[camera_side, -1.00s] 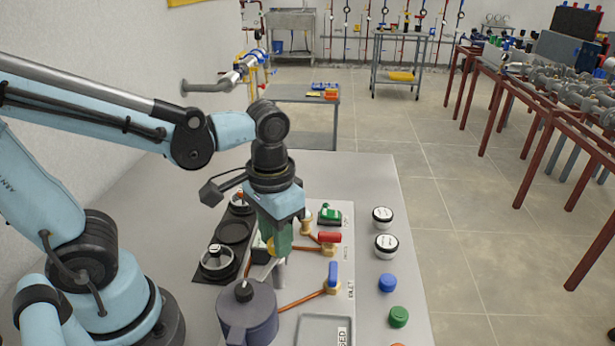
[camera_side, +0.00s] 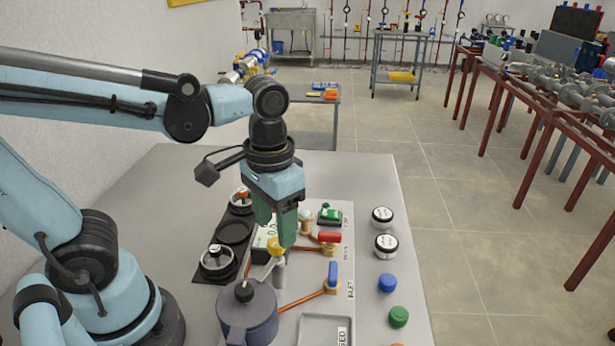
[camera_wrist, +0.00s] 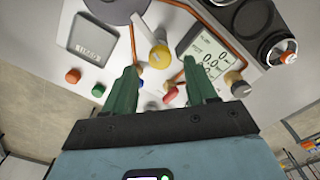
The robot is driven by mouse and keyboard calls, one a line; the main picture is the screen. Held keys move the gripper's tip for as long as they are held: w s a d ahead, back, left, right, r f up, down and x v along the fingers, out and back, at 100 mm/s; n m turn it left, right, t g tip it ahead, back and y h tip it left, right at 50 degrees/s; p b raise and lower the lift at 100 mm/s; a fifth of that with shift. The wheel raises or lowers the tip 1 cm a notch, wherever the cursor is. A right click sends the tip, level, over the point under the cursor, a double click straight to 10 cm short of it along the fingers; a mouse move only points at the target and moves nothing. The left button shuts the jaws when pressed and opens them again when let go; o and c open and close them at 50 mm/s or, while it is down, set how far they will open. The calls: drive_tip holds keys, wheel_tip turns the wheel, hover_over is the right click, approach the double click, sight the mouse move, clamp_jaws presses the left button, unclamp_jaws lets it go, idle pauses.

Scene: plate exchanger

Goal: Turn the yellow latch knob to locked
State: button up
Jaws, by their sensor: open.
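The yellow latch knob (camera_side: 276,246) stands on the panel just behind the grey lidded pot (camera_side: 247,315). In the wrist view the yellow knob (camera_wrist: 159,57) shows between and beyond the two green fingers. My gripper (camera_side: 275,232) is open and empty, with its green fingers pointing down above and slightly behind the knob. It appears apart from the knob. In the wrist view my gripper (camera_wrist: 165,78) has a wide gap between its fingertips. The knob's exact angle and any lock marking cannot be read.
A display box (camera_side: 262,240) stands close to the knob. Blue (camera_side: 387,283) and green buttons (camera_side: 398,317) line the right side.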

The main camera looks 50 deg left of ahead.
sight(276, 241)
wheel_tip(276, 241, up, 9)
idle(0.5)
drive_tip(key=shift+f, duration=0.15)
drive_tip(key=w+a+f+t, duration=0.4)
drive_tip(key=a+f+t, duration=0.1)
drive_tip(key=f+t, duration=0.2)
drive_tip(key=shift+f, duration=0.55)
